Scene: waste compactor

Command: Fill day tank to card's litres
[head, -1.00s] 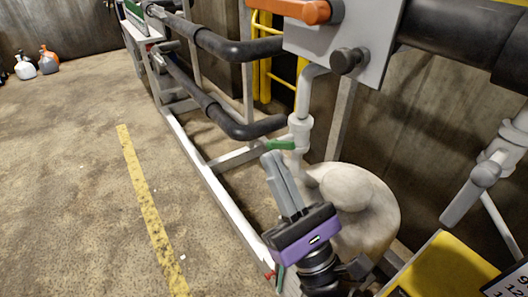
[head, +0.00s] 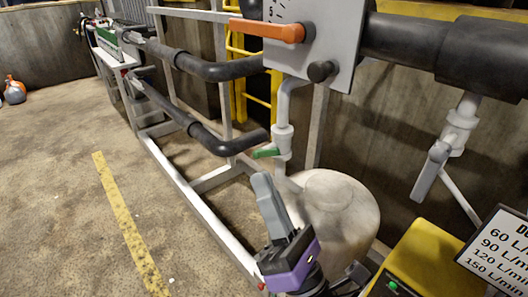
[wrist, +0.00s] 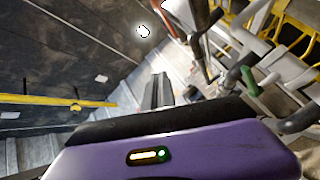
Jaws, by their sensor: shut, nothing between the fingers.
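A cream-white rounded tank (head: 335,215) stands on the floor below the pipework. Above it a white downpipe carries a valve with a green handle (head: 266,152); the green handle also shows in the wrist view (wrist: 250,82). An orange lever (head: 266,30) sits on a grey-white plate (head: 322,45) with a dark knob. A card (head: 500,250) at the lower right lists several L/min values; its top line is cut off. My gripper (head: 262,182) is shut and empty, in front of the tank's left side, below the green handle and apart from it. In the wrist view its fingers (wrist: 161,90) are together.
A yellow box (head: 432,257) with a green button stands at the lower right. Thick black pipes and a white frame run to the back left. A grey-handled valve (head: 432,170) hangs at right. Floor at left is clear around a yellow line.

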